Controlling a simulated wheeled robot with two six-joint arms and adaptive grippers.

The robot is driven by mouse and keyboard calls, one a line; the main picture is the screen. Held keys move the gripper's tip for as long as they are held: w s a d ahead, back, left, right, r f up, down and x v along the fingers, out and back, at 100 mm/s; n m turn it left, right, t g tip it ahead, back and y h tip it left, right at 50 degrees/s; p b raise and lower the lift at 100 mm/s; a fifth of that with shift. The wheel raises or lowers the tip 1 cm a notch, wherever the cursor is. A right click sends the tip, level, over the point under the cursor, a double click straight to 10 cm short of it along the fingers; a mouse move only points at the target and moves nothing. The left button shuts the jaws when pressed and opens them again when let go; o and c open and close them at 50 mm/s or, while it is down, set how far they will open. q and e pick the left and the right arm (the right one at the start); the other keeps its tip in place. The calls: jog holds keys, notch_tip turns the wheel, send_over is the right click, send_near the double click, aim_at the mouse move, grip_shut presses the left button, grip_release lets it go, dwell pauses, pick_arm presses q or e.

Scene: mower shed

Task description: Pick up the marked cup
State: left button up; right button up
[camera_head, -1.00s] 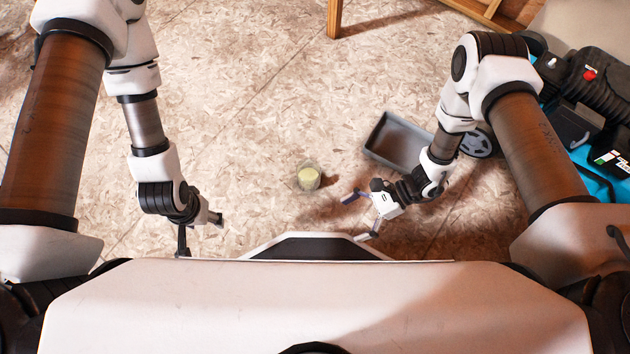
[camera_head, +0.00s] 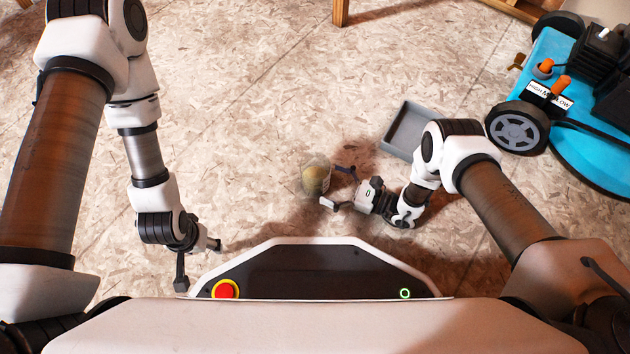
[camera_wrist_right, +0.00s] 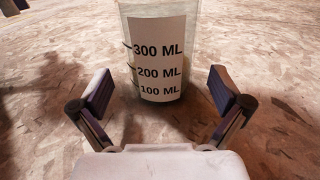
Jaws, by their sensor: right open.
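The marked cup (camera_head: 314,180) stands upright on the floor in the middle of the head view. In the right wrist view the clear cup (camera_wrist_right: 158,50) carries a white label reading 100, 200 and 300 ML, and its top is cut off. My right gripper (camera_head: 340,187) is open, with its fingers pointing at the cup. In the right wrist view the cup is ahead of the open fingers (camera_wrist_right: 165,95), roughly centred between them.
A grey tray (camera_head: 393,128) lies on the floor behind my right arm. A blue mower (camera_head: 570,140) with a grey wheel (camera_head: 517,130) stands at the right. A wooden leg (camera_head: 340,12) stands at the top. The floor left of the cup is clear.

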aim_at(314, 177)
pick_arm(q)
jog(key=f+b, duration=0.1)
jog(key=w+f+b, duration=0.1)
jog(key=f, duration=0.1)
pick_arm(e)
jog(key=x, duration=0.5)
jog(key=shift+f, duration=0.1)
pick_arm(q)
jog(key=shift+r, duration=0.1)
pick_arm(e)
jog(key=c, duration=1.3)
pick_arm(q)
jog(key=shift+r, duration=0.2)
pick_arm(e)
jog(key=shift+r, duration=0.3)
